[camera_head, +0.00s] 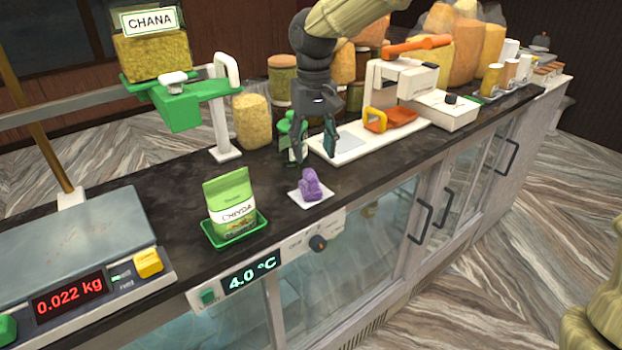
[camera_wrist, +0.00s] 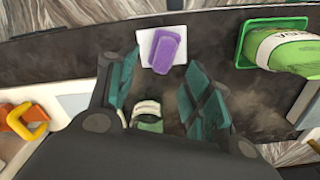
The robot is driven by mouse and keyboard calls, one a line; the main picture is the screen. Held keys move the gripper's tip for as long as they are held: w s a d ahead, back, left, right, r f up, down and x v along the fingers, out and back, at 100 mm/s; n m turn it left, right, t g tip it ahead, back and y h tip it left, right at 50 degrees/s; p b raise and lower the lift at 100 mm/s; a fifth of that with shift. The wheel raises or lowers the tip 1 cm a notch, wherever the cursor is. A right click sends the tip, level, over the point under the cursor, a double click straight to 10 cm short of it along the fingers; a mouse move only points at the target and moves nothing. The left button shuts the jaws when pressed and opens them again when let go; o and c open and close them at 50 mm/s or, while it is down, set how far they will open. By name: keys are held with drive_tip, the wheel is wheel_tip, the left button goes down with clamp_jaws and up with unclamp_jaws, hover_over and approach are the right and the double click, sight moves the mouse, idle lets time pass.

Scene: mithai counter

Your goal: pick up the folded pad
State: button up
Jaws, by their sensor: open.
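The folded pad is a small purple bundle (camera_head: 311,184) on a white square sheet (camera_head: 298,198) near the counter's front edge. In the wrist view the purple pad (camera_wrist: 163,50) lies beyond my fingertips, between their lines, on the white sheet (camera_wrist: 150,70). My gripper (camera_head: 314,150) points down above the counter, behind the pad in the head view. Its teal-padded fingers are apart with nothing held between them. The gripper also shows in the wrist view (camera_wrist: 160,85). The pad and the fingers are apart.
A green bag (camera_head: 231,204) in a green tray (camera_head: 258,226) stands left of the pad. A green bottle (camera_head: 290,135) is close beside my gripper. A white slicer-like machine (camera_head: 398,85) with an orange handle stands to the right. A scale (camera_head: 70,245) is at far left.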

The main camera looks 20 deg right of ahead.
sight(310, 173)
drive_tip(key=shift+w+a+f, duration=0.15)
drive_tip(key=shift+a+f, duration=0.1)
drive_tip(key=shift+f, duration=0.4)
drive_tip(key=shift+w+a+f, duration=0.15)
drive_tip(key=shift+a+f, duration=0.05)
drive_tip(key=shift+f, duration=0.4)
drive_tip(key=shift+w+f+p, duration=0.25)
drive_tip(key=shift+f+p, duration=0.05)
drive_tip(key=shift+p, duration=0.05)
drive_tip(key=shift+s+d+f+p, duration=0.2)
drive_tip(key=shift+s+f+p, duration=0.55)
drive_tip(key=shift+p, duration=0.35)
drive_tip(key=f, duration=0.1)
drive_tip(key=f+p, duration=0.1)
drive_tip(key=shift+w+a+f, duration=0.1)
drive_tip(key=shift+w+f, duration=0.25)
drive_tip(key=shift+f, duration=0.05)
drive_tip(key=shift+s+f, duration=0.1)
drive_tip(key=shift+f, duration=0.1)
drive_tip(key=shift+s, duration=0.15)
drive_tip(key=c, duration=1)
drive_tip(key=shift+c, duration=0.5)
drive_tip(key=shift+r, duration=0.1)
